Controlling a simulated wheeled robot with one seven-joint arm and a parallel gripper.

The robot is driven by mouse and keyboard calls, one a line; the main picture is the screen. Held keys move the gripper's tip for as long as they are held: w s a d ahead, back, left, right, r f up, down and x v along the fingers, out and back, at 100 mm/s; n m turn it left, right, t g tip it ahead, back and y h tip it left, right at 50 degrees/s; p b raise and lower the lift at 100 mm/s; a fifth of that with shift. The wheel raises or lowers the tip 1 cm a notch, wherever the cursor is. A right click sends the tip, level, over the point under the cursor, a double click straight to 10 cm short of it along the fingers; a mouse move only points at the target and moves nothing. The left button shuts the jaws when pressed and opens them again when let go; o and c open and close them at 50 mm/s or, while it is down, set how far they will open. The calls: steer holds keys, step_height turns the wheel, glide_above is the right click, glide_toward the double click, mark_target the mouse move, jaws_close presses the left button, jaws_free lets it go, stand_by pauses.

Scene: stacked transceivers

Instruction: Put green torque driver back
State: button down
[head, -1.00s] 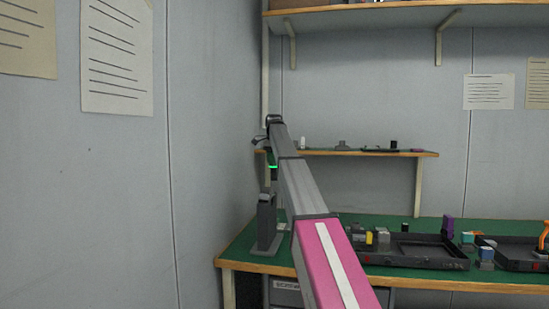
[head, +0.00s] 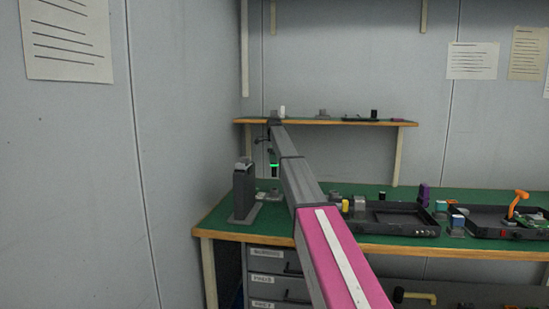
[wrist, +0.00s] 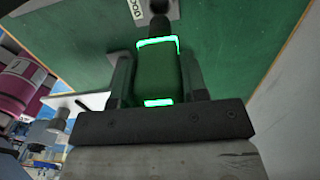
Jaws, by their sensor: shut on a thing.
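The green torque driver (wrist: 156,72), with lit green bands, is between the two fingers of my gripper (wrist: 157,70) in the wrist view. My gripper is shut on it. Its dark round end points to the top of that view, over a grey plate (wrist: 122,10) with a partly seen label. In the head view the driver (head: 274,168) hangs roughly upright beside my arm, above the bench's left end. A dark grey upright stand (head: 244,191) is left of it. A small grey base (head: 270,194) shows below the driver. I cannot tell whether driver and base touch.
The green bench (head: 212,222) has a dark tray (head: 400,228) with small blocks and, further right, another tray (head: 490,232) with an orange-handled tool (head: 517,203). A narrow shelf (head: 345,123) is behind my arm. A wall is close on the left.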

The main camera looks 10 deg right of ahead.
mark_target(274, 175)
steer(key=shift+f, duration=2.5)
steer(key=shift+f, duration=2.75)
steer(key=shift+c, duration=0.5)
jaws_free()
steer(key=shift+r, duration=0.1)
steer(key=shift+r, duration=3.45)
